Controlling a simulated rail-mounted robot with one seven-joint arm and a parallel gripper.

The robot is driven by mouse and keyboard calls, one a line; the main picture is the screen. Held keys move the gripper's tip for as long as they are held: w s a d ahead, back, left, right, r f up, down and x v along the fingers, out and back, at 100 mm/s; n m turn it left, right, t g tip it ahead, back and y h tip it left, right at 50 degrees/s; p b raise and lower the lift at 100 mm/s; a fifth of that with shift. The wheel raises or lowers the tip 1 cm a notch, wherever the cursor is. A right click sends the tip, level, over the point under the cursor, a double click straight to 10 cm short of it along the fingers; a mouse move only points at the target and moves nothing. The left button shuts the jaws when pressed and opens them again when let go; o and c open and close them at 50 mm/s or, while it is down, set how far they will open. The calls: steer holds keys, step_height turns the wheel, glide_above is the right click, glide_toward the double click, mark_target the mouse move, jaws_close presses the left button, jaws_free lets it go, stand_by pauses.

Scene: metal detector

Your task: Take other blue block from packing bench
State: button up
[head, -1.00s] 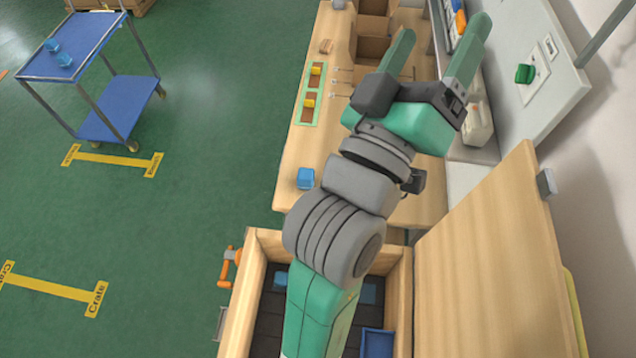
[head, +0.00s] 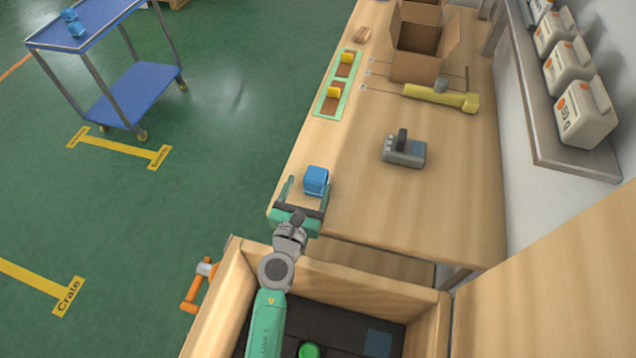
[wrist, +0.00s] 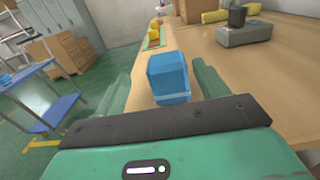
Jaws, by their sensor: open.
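A blue block (head: 316,181) stands on the packing bench (head: 440,190), close to the bench's near left corner. My gripper (head: 304,187) is open at that corner, with its green fingers reaching toward the block. In the wrist view the block (wrist: 169,78) sits between the two open fingers, toward their tips, and nothing is gripped. I cannot tell whether either finger touches it. Other blue blocks (head: 73,22) lie on the upper shelf of the blue cart (head: 137,92) at the far left.
On the bench are a grey device with a black handle (head: 405,150), a yellow tool (head: 441,96), a green-edged tray with yellow pieces (head: 338,85) and an open cardboard box (head: 421,45). A wooden crate (head: 375,270) stands in front. White jugs (head: 583,110) line the right shelf.

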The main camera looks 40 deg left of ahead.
mark_target(319, 167)
steer(key=shift+x, duration=0.85)
steer(key=b+x, duration=0.1)
steer(key=x, duration=0.3)
steer(key=shift+w+d+b, duration=0.25)
steer(key=shift+d+b, duration=0.15)
steer(key=shift+w+a, duration=0.2)
steer(key=shift+w, duration=0.1)
steer(key=c, duration=1)
steer(key=shift+c, duration=0.2)
steer(key=shift+r, duration=0.1)
step_height(319, 167, up, 4)
steer(key=p, duration=0.4)
steer(key=d+p+v, duration=0.1)
steer(key=p+v, duration=0.2)
steer(key=v, duration=1.3)
steer(key=shift+w+r+p, duration=0.2)
steer(key=shift+r+p, duration=0.1)
steer(key=shift+r, duration=0.1)
